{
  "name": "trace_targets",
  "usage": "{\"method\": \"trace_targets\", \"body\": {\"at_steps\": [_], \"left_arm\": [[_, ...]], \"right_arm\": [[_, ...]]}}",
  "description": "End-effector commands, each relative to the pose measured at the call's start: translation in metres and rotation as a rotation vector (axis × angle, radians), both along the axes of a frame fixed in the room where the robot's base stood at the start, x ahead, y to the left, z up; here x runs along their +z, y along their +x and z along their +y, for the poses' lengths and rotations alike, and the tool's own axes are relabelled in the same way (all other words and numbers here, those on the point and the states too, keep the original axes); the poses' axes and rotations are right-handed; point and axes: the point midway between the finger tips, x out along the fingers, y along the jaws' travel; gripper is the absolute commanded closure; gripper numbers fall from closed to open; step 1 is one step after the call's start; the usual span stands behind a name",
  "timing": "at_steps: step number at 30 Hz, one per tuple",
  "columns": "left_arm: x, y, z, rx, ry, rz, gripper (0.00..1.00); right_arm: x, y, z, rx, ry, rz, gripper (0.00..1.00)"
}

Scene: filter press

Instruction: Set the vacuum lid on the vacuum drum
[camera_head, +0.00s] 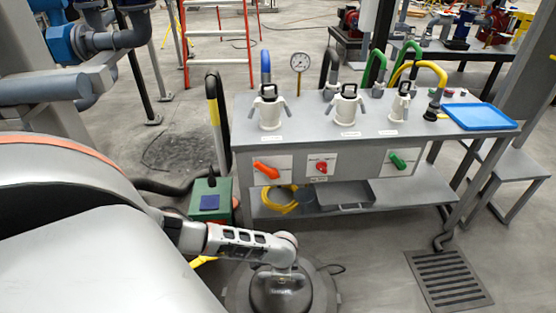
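My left arm comes in from the left, and its wrist bends down over a dark grey dome (280,294) at the bottom of the view. The dome looks like the vacuum lid's top. A wider grey round rim (236,292) shows around and below it, probably the vacuum drum. The picture's lower edge cuts both off, so I cannot tell whether the lid is seated or held above the drum. My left gripper (283,272) is at the top of the dome, but its fingers are too small and hidden to read. My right gripper is not in view.
A grey bench (310,145) with several white fittings, hoses and a gauge (299,62) stands behind. A blue tray (480,117) lies at its right end. A green box (211,199) stands left of the bench. A floor grate (447,280) is at lower right, with clear floor around it.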

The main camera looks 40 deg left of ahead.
Motion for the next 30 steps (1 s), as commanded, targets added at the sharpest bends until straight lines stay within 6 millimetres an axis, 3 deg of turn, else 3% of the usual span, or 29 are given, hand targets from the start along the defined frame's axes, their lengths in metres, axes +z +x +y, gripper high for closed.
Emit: {"method": "trace_targets", "body": {"at_steps": [1,3,14,30], "left_arm": [[0.017,0.007,0.002,0.002,-0.001,-0.015,1.0],[0.023,0.005,0.004,0.002,0.0,-0.013,1.0],[0.038,-0.001,0.009,0.002,-0.001,-0.006,1.0],[0.064,-0.001,0.008,0.003,-0.001,-0.006,1.0]], "right_arm": [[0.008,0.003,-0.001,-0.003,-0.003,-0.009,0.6],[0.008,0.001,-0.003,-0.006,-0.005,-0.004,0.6],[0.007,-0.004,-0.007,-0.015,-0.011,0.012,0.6],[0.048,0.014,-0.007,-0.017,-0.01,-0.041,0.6]]}}
